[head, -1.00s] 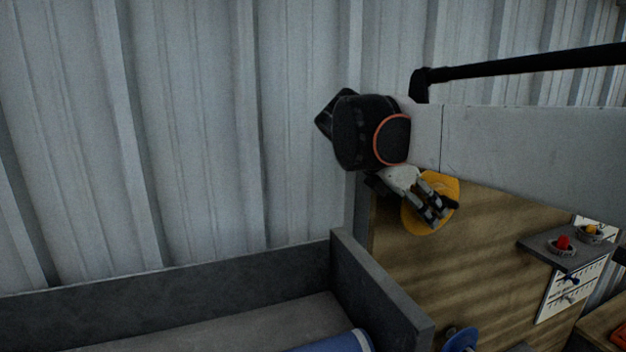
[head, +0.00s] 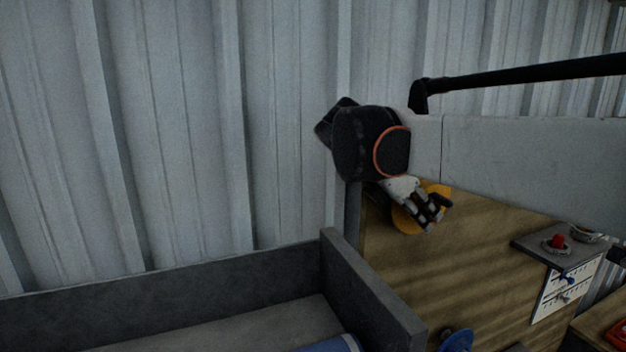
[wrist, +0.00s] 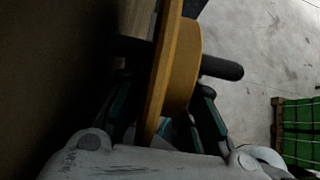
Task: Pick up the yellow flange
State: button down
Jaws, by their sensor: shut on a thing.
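The yellow flange (head: 405,222) is a round yellow disc in front of the wooden panel in the head view, partly hidden behind my gripper (head: 432,212). In the wrist view the yellow flange (wrist: 178,70) is seen edge-on, with a wide disc and a thicker hub. My gripper (wrist: 165,125) has its fingers on either side of the flange and is shut on it. A dark rod (wrist: 222,68) shows beside the hub; I cannot tell whether the flange is still around it.
The wooden panel (head: 400,270) stands right of a grey-walled bin (head: 375,300) holding a blue roll (head: 330,345). A blue disc (head: 457,341) is low on the panel. A shelf (head: 560,255) with a red button (head: 557,241) is at right. Green stacked goods (wrist: 300,130) stand on the floor.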

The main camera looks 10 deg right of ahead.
jog(key=shift+s+a+b, duration=0.15)
jog(key=shift+s+b, duration=0.15)
jog(key=shift+b, duration=0.05)
jog(key=shift+s+r, duration=0.1)
jog(key=shift+s, duration=0.1)
jog(key=s+d+b, duration=0.1)
jog(key=s+d, duration=0.1)
jog(key=s, duration=0.6)
jog(key=s+d+b, duration=0.1)
jog(key=s+b, duration=0.1)
jog(key=s, duration=0.7)
jog(key=shift+d, duration=0.35)
jog(key=shift+s+r, duration=0.1)
